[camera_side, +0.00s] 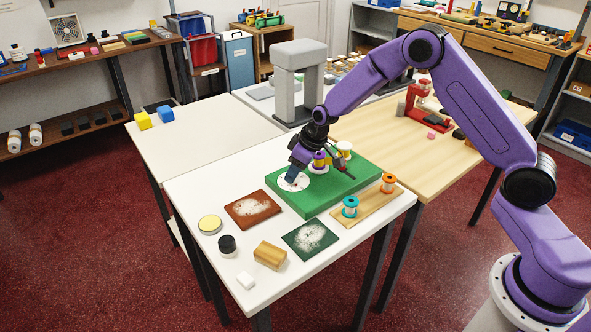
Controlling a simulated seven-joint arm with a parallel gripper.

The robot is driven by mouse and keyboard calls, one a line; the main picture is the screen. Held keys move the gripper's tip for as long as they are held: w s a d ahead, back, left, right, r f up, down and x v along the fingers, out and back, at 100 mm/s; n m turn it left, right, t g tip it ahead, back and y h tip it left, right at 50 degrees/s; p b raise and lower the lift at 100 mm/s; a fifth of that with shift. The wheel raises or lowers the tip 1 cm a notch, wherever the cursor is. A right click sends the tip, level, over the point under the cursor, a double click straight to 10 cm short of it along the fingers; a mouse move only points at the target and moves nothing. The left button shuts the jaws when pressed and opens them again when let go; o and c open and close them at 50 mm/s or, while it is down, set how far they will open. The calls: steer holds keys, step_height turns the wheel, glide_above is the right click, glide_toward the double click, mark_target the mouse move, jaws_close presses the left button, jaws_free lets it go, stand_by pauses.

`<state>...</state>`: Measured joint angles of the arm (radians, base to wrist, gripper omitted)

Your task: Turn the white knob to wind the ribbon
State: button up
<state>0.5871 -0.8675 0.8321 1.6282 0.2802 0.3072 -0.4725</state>
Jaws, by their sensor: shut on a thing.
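A green block-like base (315,201) lies on the white table. The white knob (303,183), seen as a round white disc, sits at the left end of the base. My gripper (291,179) points down onto it and is shut on it; the fingers hide its middle. A purple spool (319,160) with a yellow band stands on the base just right of my gripper. A white and yellow spool (344,149) stands at its back. The ribbon itself cannot be made out clearly.
A wooden strip (370,208) at the right holds a teal spool (350,206) and an orange spool (388,183). In front lie a brown board (253,209), a green board (310,239), a wooden block (270,255), a black-topped jar (227,245) and a yellow-lidded tin (210,224).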

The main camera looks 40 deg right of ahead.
steer(key=shift+s+a+m+h, duration=0.1)
steer(key=shift+m+h, duration=0.5)
steer(key=shift+m, duration=0.9)
steer(key=shift+a+m+h, duration=0.1)
steer(key=shift+m+h, duration=0.5)
steer(key=shift+m, duration=1.3)
steer(key=o, duration=1)
steer(key=shift+r+t, duration=0.15)
steer(key=shift+t, duration=0.15)
steer(key=v, duration=1.7)
steer(key=shift+a, duration=0.15)
steer(key=shift+r, duration=0.1)
